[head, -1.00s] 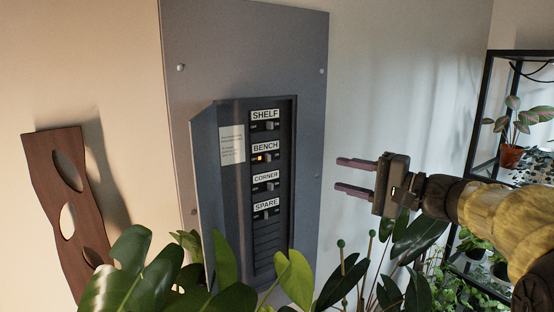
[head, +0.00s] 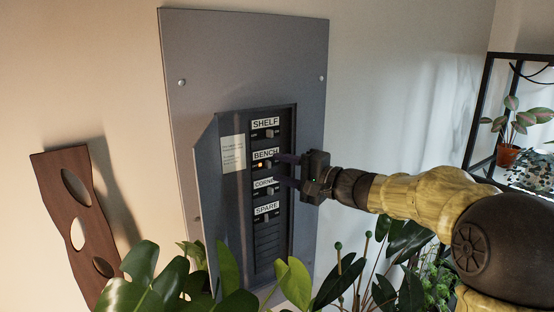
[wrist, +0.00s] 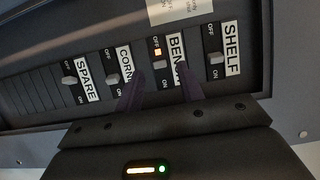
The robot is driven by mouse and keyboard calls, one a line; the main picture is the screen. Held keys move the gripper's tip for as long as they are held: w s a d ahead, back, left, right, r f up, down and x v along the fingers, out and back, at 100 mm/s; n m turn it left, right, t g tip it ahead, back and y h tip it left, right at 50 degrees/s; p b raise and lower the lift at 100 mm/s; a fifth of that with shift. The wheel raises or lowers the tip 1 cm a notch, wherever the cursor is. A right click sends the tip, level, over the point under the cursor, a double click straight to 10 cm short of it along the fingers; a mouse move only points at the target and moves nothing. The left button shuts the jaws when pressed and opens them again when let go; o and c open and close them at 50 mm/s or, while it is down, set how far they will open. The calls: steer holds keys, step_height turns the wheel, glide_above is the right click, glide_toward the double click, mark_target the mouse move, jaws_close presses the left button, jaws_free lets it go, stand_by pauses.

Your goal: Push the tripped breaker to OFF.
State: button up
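The breaker panel (head: 290,205) is open on the wall, with a column of switches labelled SHELF, BENCH, CORNER and SPARE. The BENCH breaker (wrist: 160,65) has a lit amber lamp (wrist: 157,51), and its lever sits about midway between OFF and ON. The lamp also shows in the head view (head: 260,165). My gripper (head: 280,170) is at the panel face with its fingers apart and nothing held. In the wrist view its fingers (wrist: 160,80) lie on either side of the BENCH lever, on the ON side. I cannot tell whether they touch anything.
The SHELF lever (wrist: 215,57) and CORNER lever (wrist: 112,78) are close beside my fingers. The SPARE lever (wrist: 69,80) is further left. The panel's open door (head: 220,220) stands at its left. Plant leaves (head: 300,280) rise below. A black shelf rack (head: 480,110) is at right.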

mark_target(268, 164)
steer(key=shift+x, duration=1.1)
steer(key=shift+c, duration=0.5)
jaws_close()
